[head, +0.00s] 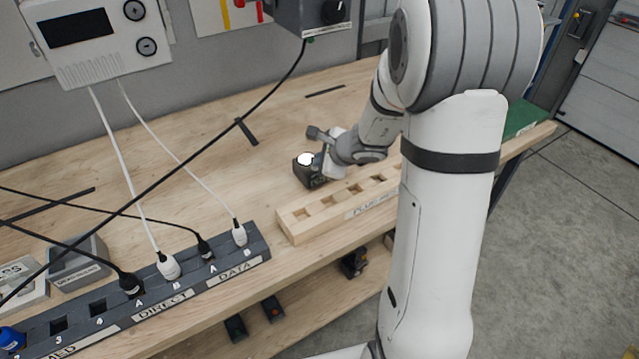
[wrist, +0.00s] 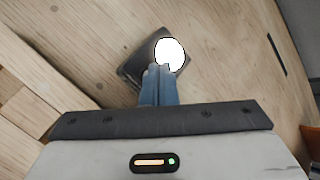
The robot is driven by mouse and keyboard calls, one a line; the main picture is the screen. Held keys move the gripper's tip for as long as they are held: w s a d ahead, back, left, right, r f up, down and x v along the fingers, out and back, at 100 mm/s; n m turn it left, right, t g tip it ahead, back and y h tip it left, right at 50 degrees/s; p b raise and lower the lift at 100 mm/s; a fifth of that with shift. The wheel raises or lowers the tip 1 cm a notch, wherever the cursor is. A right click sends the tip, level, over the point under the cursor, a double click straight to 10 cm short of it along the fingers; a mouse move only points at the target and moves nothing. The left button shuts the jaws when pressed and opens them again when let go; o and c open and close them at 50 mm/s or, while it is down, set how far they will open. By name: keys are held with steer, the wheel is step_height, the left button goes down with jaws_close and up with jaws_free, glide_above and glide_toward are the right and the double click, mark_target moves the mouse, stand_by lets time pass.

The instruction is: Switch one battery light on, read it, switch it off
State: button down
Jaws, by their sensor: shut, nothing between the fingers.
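A small dark battery light (head: 308,172) stands on the wooden bench, behind the wooden block rack. Its round face glows bright white, so it is lit. In the wrist view the battery light (wrist: 135,68) is a dark square body with the white glowing disc near the middle top. My gripper (wrist: 158,72) is shut, its blue fingers together with nothing between them. The fingertips overlap the lower edge of the glowing disc; I cannot tell whether they touch it. In the head view my gripper (head: 322,162) is right at the light, partly hidden by my wrist.
A wooden rack (head: 295,232) with square holes lies in front of the light. A dark socket strip (head: 220,262) with plugged white and black cables runs along the bench's front left. A grey box (head: 80,270) stands at left. A black cable hangs across the bench.

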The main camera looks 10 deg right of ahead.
stand_by(0.4)
steer(key=shift+r, duration=0.4)
step_height(320, 180, up, 6)
steer(key=p, duration=0.5)
stand_by(0.3)
